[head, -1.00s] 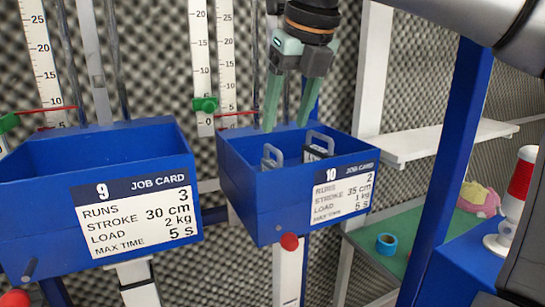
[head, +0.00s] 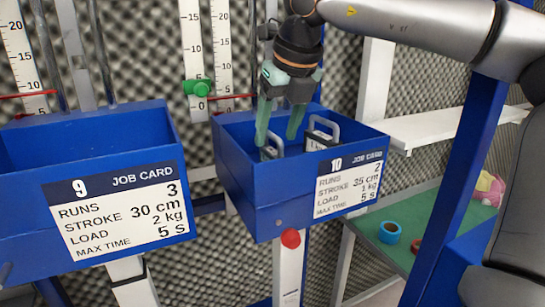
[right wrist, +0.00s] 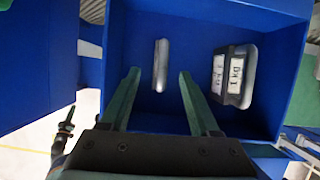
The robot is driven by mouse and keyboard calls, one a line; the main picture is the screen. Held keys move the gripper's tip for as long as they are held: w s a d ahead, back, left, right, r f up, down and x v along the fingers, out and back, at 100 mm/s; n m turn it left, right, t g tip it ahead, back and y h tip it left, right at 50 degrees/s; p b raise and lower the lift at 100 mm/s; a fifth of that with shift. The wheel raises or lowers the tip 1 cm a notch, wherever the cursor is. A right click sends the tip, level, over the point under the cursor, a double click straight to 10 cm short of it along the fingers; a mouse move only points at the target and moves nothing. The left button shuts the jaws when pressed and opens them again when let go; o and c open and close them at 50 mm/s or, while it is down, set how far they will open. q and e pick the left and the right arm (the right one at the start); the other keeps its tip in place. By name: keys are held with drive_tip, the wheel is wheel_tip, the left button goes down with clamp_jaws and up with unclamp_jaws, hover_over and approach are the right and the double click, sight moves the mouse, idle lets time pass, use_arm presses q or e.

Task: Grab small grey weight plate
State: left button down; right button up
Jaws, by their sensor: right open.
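A small grey weight plate (right wrist: 160,65) with a handle stands on edge inside blue bin 10 (head: 250,195). In the head view only its top (head: 270,150) shows above the bin's front wall. A second weight (head: 320,134) with a grey handle and a white label stands to its right; its label also shows in the right wrist view (right wrist: 229,75). My right gripper (head: 277,138) points down into the bin, open and empty. In the right wrist view its green fingers lie on either side of the small plate, with gaps on both sides. My left gripper is out of view.
Blue bin 9 (head: 25,220) stands to the left and looks empty where visible. Vertical rulers and rods rise behind the bins. A blue post (head: 455,170), a white shelf (head: 425,128) and a green surface with blue tape (head: 389,232) are to the right.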

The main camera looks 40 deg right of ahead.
sight(274, 152)
drive_tip(key=x, duration=0.4)
drive_tip(key=shift+d+f, duration=0.1)
drive_tip(key=shift+f, duration=0.25)
clamp_jaws()
drive_tip(key=shift+r, duration=0.1)
idle(1.0)
